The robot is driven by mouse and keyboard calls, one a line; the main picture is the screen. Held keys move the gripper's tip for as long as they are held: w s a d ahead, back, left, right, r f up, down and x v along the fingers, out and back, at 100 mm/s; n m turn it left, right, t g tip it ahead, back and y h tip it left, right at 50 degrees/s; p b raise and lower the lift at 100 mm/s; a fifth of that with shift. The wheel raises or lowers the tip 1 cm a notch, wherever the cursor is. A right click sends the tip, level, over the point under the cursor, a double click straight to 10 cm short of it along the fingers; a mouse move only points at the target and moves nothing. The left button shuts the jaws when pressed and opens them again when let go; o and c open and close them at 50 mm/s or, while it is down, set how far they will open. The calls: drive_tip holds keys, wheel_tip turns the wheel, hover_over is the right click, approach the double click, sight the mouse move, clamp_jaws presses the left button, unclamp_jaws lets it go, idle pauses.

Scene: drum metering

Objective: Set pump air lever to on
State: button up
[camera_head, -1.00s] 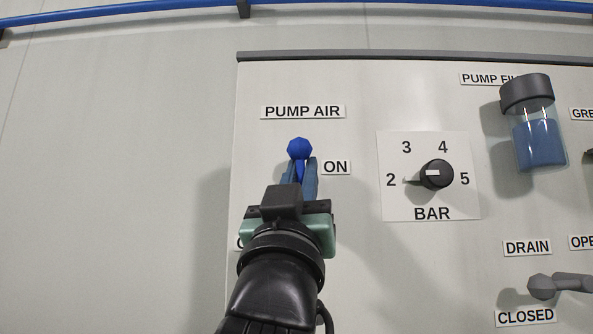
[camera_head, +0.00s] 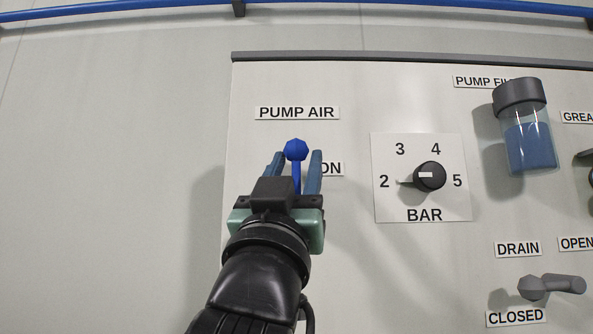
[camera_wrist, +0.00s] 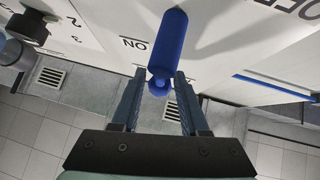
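My gripper (camera_head: 297,156) is open, with one finger on each side of the lever and visible gaps. In the wrist view, the lever (camera_wrist: 171,40) and its pivot-like end lie between and beyond the open fingertips (camera_wrist: 158,76). Part of another label shows at the top right there. My wrist hides the lever's lower part in the head view.
To the right are the BAR dial (camera_head: 430,177), pointing near 2, the pump filter bowl (camera_head: 528,130) with blue fluid, and the grey drain lever (camera_head: 550,286). A blue pipe (camera_head: 150,9) runs above the panel. The wall left of the panel is clear.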

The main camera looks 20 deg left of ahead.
drive_tip(key=shift+f+b, duration=0.3)
drive_tip(key=shift+f, duration=0.2)
drive_tip(key=b+v, duration=0.6)
drive_tip(key=v, duration=0.6)
drive_tip(key=shift+s+r, duration=0.25)
drive_tip(key=shift+s, duration=0.2)
drive_tip(key=shift+d, duration=0.1)
drive_tip(key=s+d+f+h, duration=0.1)
drive_tip(key=s+d+f, duration=0.3)
drive_tip(key=d+f, duration=0.4)
drive_tip(key=d, duration=0.3)
drive_tip(key=shift+d+f+m+h, duration=0.2)
drive_tip(key=shift+f+m+h, duration=0.1)
drive_tip(key=shift+h, duration=0.1)
